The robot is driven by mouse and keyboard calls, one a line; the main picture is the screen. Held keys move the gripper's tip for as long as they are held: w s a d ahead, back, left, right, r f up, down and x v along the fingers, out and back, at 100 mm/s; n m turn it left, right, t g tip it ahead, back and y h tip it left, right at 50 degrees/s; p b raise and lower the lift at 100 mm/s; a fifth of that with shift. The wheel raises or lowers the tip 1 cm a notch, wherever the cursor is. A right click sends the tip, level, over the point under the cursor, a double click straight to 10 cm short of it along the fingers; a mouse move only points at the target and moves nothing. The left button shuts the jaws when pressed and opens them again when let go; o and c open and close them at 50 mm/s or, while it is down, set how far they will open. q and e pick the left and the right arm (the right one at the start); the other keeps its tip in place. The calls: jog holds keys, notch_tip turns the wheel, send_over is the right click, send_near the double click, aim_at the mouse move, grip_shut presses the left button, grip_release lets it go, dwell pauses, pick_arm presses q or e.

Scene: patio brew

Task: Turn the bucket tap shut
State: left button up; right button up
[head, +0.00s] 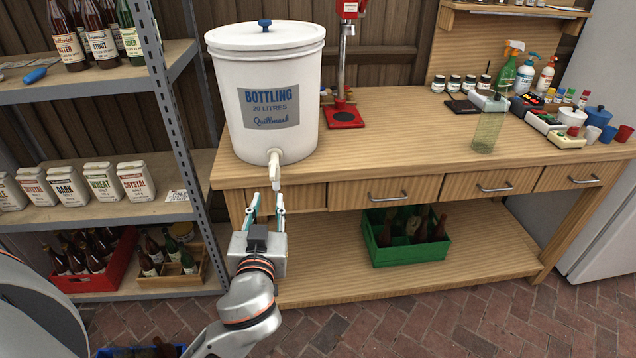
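The white bottling bucket (266,75) stands at the left end of the wooden bench, with its lid on and a blue knob on top. Its white tap (274,169) sticks out low on the front, over the bench's front edge, with the spout hanging down. My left gripper (266,204) is just below and in front of the tap, fingers pointing up towards it. The fingers are apart with nothing seen between them. Whether a fingertip touches the tap I cannot tell. My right gripper is out of the frame.
A metal shelf (165,110) with bottles and bags stands close on the left. A green bottle crate (405,250) sits on the lower shelf.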

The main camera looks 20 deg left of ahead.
aim_at(272, 179)
pick_arm(q)
jog(key=r, duration=0.2)
jog(key=r+n, duration=0.1)
jog(key=shift+w+d+y, duration=0.35)
jog(key=shift+w+y, duration=0.05)
jog(key=x, duration=0.7)
jog(key=shift+w+a+f+p, duration=0.15)
jog(key=shift+p, duration=0.15)
grip_shut()
